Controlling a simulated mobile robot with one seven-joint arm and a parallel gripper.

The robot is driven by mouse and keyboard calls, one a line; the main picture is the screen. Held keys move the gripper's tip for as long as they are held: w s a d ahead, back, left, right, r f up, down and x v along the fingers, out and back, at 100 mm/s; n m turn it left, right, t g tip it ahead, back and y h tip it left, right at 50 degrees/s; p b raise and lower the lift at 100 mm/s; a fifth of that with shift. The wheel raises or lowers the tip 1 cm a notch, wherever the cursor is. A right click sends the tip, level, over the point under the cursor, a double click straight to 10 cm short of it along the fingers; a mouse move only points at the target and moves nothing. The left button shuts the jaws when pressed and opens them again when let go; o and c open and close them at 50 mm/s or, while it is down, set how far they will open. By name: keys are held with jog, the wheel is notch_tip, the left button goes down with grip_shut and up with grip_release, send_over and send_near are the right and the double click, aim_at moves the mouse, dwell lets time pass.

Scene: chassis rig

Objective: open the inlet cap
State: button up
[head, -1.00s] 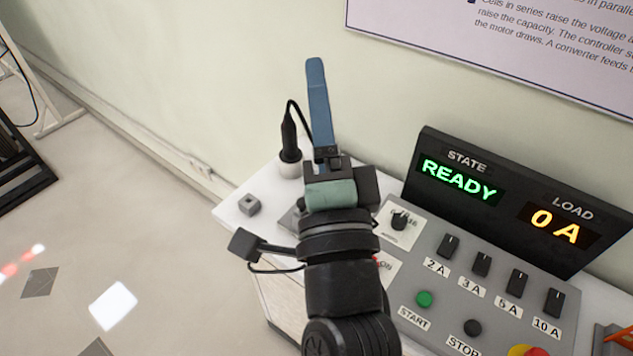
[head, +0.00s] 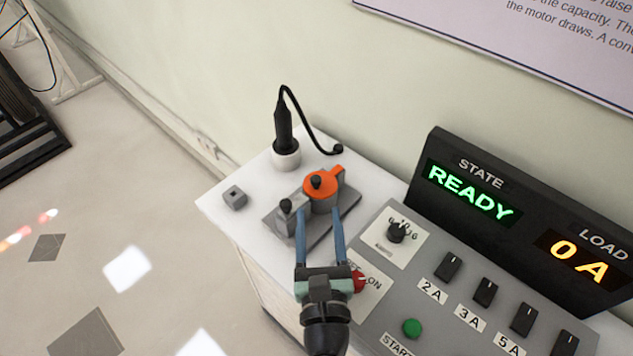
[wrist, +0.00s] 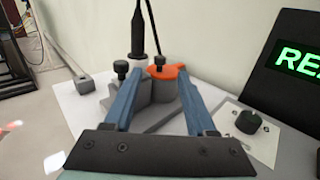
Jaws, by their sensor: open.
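An orange cap (head: 326,190) with a black knob sits on a grey fixture at the white bench's back part. It also shows in the wrist view (wrist: 172,71), partly behind my right finger. Beside it on the left stands a second black knob (head: 286,205) on the same grey base (head: 318,232). My gripper (head: 318,214) is open, its two blue fingers pointing at the fixture, with nothing between them. In the wrist view the fingers (wrist: 158,82) lie over the fixture. I cannot tell whether they touch it.
A black plug-like handle with a cable stands in a white round holder (head: 287,160) behind the fixture. A small grey block (head: 235,197) is at the bench's left edge. The control panel (head: 455,306) and its READY display (head: 468,190) are at the right. The wall is close behind.

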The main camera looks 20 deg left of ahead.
aim_at(316, 183)
jog(key=x, duration=0.7)
jog(key=shift+p, duration=0.35)
grip_shut()
dwell(1.1)
